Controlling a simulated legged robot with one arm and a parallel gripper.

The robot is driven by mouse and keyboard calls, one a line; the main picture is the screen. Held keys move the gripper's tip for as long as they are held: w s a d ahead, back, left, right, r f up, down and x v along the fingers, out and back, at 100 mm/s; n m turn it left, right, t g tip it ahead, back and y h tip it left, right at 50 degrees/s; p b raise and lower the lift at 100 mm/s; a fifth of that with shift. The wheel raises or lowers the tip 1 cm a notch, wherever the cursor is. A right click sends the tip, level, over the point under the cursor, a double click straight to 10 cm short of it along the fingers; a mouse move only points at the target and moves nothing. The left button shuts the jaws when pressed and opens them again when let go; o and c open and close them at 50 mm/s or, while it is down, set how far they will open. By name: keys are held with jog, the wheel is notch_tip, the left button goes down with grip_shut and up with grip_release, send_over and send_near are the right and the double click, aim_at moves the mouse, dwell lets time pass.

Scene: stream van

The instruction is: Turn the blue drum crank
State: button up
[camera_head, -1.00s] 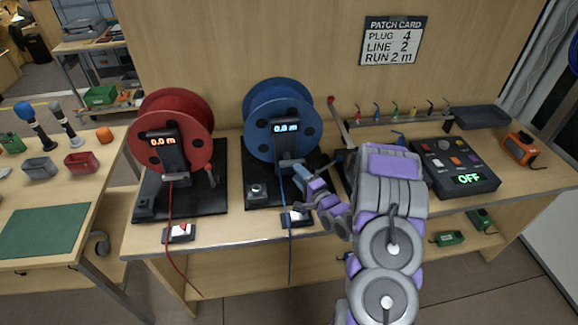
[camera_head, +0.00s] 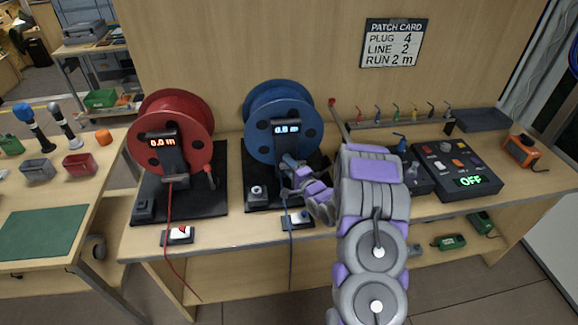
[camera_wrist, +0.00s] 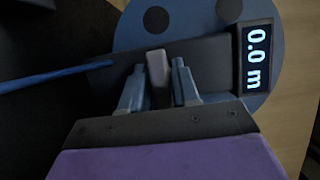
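The blue drum (camera_head: 272,100) stands upright on a black base, left of the arm. Its display (camera_head: 286,128) also shows in the wrist view (camera_wrist: 257,58), where it reads 0.0 m. My gripper (camera_head: 291,166) is in front of the drum's black post, just below the display. In the wrist view my gripper (camera_wrist: 156,82) has its two fingers apart, with a short grey upright piece (camera_wrist: 157,66) between them. I cannot tell whether this piece is the crank's handle. Gaps show beside it. The crank is not clearly visible in the head view.
The red drum (camera_head: 172,122) with its own crank stands to the left. A blue cable (camera_wrist: 50,76) runs from the post. A control box (camera_head: 455,170) reading OFF is at right, below the patch card (camera_head: 393,43). A red-tipped lever (camera_head: 333,103) stands close right of the drum.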

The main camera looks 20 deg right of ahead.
grip_shut()
jog(key=shift+f, duration=0.1)
jog(key=shift+n+p, duration=0.5)
jog(key=shift+p, duration=0.05)
jog(key=shift+s+n+g+p, duration=0.1)
jog(key=shift+n+g+p, duration=0.55)
jog(key=shift+p, duration=0.2)
jog(key=shift+f+n, duration=0.15)
jog(key=shift+n, duration=0.1)
jog(key=shift+a+p, duration=0.1)
jog(key=shift+p, duration=0.2)
